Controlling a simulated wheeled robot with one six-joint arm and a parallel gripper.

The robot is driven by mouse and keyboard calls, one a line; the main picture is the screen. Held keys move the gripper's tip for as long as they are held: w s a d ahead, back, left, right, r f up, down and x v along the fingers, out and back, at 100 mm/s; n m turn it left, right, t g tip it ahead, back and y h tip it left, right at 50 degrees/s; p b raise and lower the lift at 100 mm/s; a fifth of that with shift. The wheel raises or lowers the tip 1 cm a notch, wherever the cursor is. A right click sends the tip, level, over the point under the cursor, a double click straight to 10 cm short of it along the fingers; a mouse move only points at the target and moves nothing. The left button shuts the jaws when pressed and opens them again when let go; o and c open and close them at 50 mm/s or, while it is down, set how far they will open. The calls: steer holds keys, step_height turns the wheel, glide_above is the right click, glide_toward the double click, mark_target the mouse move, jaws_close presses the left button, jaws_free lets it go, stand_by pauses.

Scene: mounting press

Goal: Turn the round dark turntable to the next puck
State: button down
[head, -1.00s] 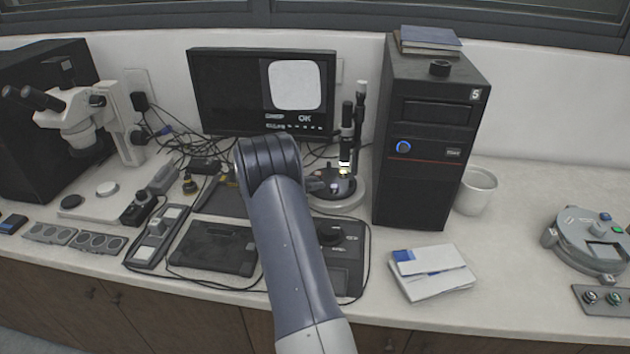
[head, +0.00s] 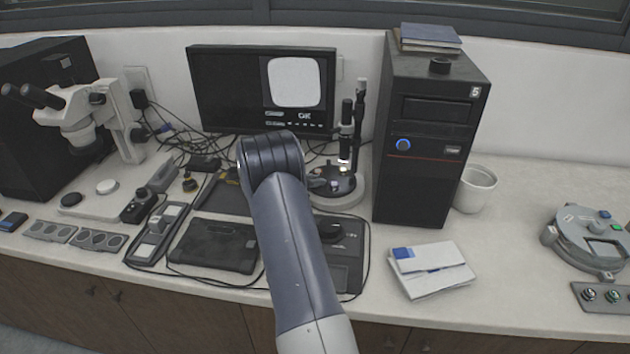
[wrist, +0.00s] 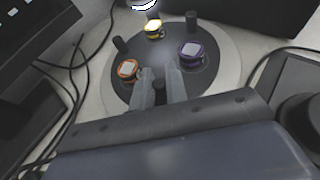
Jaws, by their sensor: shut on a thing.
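The round dark turntable (head: 345,191) sits on a pale round base under a small upright microscope (head: 346,132). In the wrist view the turntable (wrist: 165,60) carries an orange-rimmed puck (wrist: 128,69), a yellow-rimmed puck (wrist: 154,30) and a purple-rimmed puck (wrist: 191,52). Short dark pegs (wrist: 121,44) stand up near its edge. My gripper (wrist: 158,80) is shut on a dark peg (wrist: 158,86) at the near side, between the orange and purple pucks. The yellow puck is farthest away, near a bright light. In the head view my arm partly hides the gripper (head: 322,184).
A black computer tower (head: 425,150) stands close on the right of the turntable. A monitor (head: 230,95) behind shows a pale rounded shape and "OK". Cables (wrist: 75,70) lie on the left. A dark control box (head: 345,255) sits in front.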

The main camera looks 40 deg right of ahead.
mark_target(335, 183)
steer(key=shift+s+f+b, duration=0.1)
steer(key=shift+s+b, duration=0.05)
steer(key=shift+b, duration=0.65)
